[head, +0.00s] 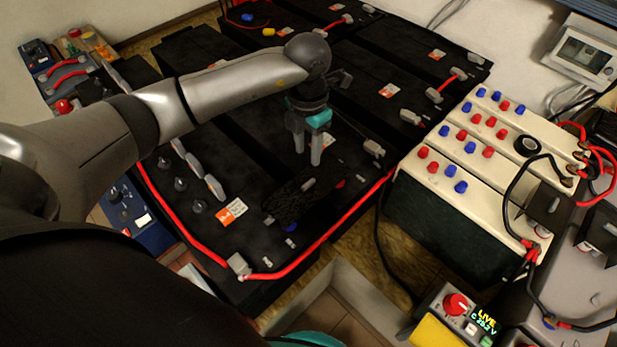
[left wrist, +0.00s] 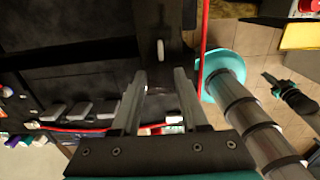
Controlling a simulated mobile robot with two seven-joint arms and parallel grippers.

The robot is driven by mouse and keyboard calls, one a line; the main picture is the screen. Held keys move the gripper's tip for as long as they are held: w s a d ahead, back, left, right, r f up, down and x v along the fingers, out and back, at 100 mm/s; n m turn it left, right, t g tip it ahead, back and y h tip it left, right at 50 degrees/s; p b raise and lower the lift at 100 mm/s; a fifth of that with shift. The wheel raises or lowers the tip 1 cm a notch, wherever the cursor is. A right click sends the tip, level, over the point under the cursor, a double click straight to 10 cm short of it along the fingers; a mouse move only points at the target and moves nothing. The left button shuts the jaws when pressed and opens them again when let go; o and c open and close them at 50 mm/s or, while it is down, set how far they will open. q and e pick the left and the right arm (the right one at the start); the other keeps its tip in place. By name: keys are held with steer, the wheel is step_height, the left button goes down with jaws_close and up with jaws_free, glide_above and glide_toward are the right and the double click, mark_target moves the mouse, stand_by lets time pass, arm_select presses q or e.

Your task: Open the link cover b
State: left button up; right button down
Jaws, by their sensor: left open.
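A dark, rough-textured flap (head: 289,203) with a small grey tab (head: 308,184) lies on the near black battery block and looks like a link cover. No letter is legible on it. My left gripper (head: 308,160) points down, open and empty, just behind and above the tab. In the left wrist view a pale upright tab (left wrist: 160,50) on a dark strip stands beyond and roughly between the open fingers (left wrist: 157,78), apart from them. A dark, teal-ringed part at that view's right edge seems to be my right gripper (left wrist: 290,96); its jaws are unclear.
A thick red cable (head: 330,238) runs along the battery's near edge. Grey terminal pieces (head: 374,148) stand to the right of the gripper. White-topped units (head: 470,150) with red and blue caps stand at the right. A meter (head: 462,312) reading LIVE sits at front right.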

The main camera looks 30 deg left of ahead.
mark_target(308, 183)
arm_select(q)
step_height(308, 183, down, 11)
steer(key=shift+f+b, duration=0.1)
steer(key=shift+b, duration=0.8)
jaws_close()
stand_by(0.8)
